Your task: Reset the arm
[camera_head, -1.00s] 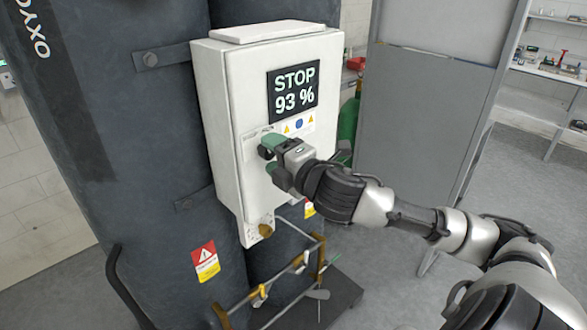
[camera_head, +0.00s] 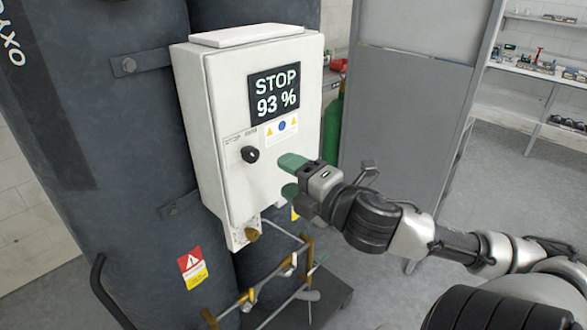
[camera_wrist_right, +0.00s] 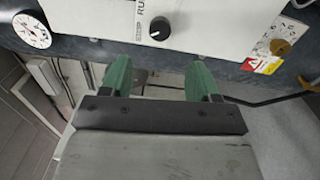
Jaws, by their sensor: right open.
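My right gripper (camera_head: 287,178) is in front of the white control box, to the right of and below the black knob (camera_head: 250,154). Its two green fingers are apart and nothing shows between them. The knob is uncovered and clear of the fingers. In the right wrist view, my right gripper (camera_wrist_right: 162,82) has its fingers spread, and the knob (camera_wrist_right: 159,29) shows beyond them on the white panel. The control box (camera_head: 215,135) carries a dark display (camera_head: 275,93) reading "STOP 93 %". My left gripper is not in view.
Dark grey tanks (camera_head: 100,110) stand behind and left of the box. Brass and metal pipework (camera_head: 262,285) sits below it. A grey cabinet (camera_head: 410,110) and a green cylinder (camera_head: 332,130) stand behind the arm. Open floor (camera_head: 530,150) lies at the right.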

